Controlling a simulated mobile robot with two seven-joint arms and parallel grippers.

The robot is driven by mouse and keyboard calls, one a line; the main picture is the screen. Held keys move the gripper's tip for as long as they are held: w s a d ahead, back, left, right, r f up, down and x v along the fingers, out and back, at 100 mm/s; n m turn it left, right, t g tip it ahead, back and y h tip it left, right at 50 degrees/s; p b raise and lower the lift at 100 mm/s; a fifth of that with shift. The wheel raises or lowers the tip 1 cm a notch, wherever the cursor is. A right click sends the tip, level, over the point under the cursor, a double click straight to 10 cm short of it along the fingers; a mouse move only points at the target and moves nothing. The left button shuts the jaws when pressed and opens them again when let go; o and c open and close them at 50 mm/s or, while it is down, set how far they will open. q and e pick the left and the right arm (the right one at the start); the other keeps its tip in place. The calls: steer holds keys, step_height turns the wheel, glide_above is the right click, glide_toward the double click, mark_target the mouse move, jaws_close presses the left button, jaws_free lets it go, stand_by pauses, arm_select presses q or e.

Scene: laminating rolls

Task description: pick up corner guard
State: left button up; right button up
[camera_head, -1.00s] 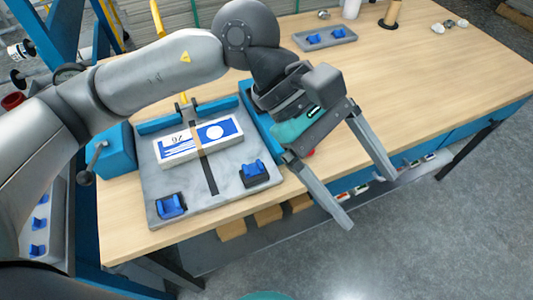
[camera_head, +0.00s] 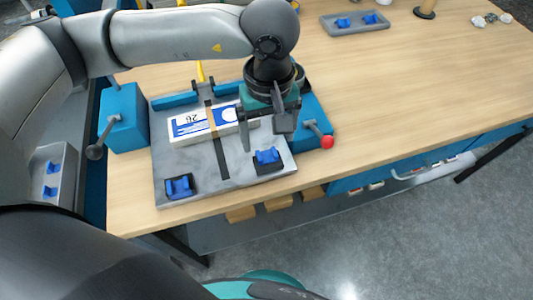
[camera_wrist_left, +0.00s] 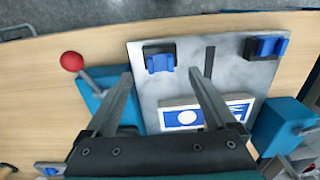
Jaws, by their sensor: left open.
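One blue corner guard (camera_head: 267,156) sits in a black holder at the front right of the grey plate (camera_head: 225,185). Another blue corner guard (camera_head: 179,186) sits in a holder at the front left. In the left wrist view they show as a blue guard (camera_wrist_left: 160,63) and a second one (camera_wrist_left: 267,46). My left gripper (camera_head: 264,139) points down over the plate's right side. It is open and empty, apart from the nearer guard. In the wrist view that guard lies between and just beyond the fingertips (camera_wrist_left: 161,74). My right gripper is not in view.
Blue clamp blocks stand either side, one with a red knob (camera_head: 327,142), one with a dark knob (camera_head: 95,153). A grey tray (camera_head: 355,29) with more blue guards stands farther back.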

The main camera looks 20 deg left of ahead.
mark_target(267, 158)
arm_select(q)
step_height(267, 158, down, 5)
steer(key=shift+w+a+f+b, duration=0.1)
steer(key=shift+f+b, duration=0.05)
steer(key=shift+b, duration=0.2)
steer(key=shift+f, duration=0.4)
steer(key=c, duration=0.9)
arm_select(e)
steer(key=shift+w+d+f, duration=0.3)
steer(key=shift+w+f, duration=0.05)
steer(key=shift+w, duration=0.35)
